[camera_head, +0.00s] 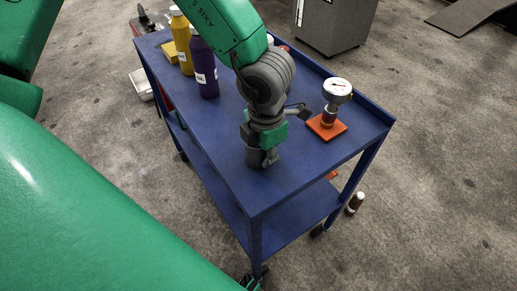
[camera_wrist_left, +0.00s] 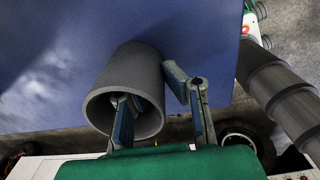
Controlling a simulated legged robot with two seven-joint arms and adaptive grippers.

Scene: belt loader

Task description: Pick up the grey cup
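The grey cup (camera_head: 253,156) stands on the blue cart's top (camera_head: 310,165) near its front edge, partly hidden by my left gripper (camera_head: 268,152). In the left wrist view the cup (camera_wrist_left: 128,72) has its open mouth facing the camera. My left gripper (camera_wrist_left: 153,90) is open astride the cup's right wall: one finger is inside the mouth, the other outside to the right. A gap shows between the inner finger and the wall; whether the outer finger touches the cup is unclear. My right gripper is not in view.
A purple bottle (camera_head: 205,70) and yellow bottle (camera_head: 181,40) stand at the back left. A brown bottle (camera_head: 355,203) is on the floor. The cart's front right is clear.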

